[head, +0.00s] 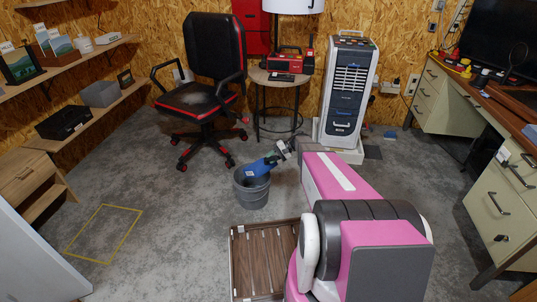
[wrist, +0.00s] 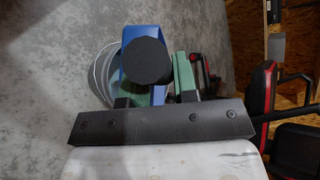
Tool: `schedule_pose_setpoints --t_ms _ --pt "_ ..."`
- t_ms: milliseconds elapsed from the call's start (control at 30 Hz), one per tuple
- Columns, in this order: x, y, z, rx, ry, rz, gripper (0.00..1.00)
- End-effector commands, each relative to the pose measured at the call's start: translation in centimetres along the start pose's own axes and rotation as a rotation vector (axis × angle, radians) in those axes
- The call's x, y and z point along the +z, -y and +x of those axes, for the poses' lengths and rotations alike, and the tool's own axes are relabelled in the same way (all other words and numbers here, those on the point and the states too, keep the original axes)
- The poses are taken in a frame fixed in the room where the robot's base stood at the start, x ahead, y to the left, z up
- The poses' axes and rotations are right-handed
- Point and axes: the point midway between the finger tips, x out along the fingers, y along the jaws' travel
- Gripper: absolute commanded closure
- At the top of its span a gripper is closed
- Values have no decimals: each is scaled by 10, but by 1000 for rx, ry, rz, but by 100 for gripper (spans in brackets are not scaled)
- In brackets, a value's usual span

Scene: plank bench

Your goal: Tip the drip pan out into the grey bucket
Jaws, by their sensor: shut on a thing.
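The grey bucket (head: 251,190) stands on the concrete floor, left of my arm. The blue drip pan (head: 258,167) is over the bucket's mouth and looks tilted, its low end toward the bucket. My gripper (head: 281,151) is at the pan's upper right end and shut on it. In the wrist view, my gripper's green fingers (wrist: 160,85) flank a dark round part, with the blue pan (wrist: 130,82) behind it. The bucket's rim (wrist: 98,66) shows behind, to the left. The pan's inside, any contents and the inside of the bucket are hidden.
A brown slatted crate (head: 265,262) lies on the floor below the bucket. A black and red office chair (head: 212,75) and a small round table (head: 278,78) stand behind. A yellow floor outline (head: 103,234) is to the left, with open floor around it.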

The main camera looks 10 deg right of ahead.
Motion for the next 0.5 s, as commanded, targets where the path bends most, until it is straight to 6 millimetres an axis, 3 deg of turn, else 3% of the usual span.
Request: schedule_pose_setpoints --t_ms 500 --pt "8 -50 6 -164 -49 -206 100"
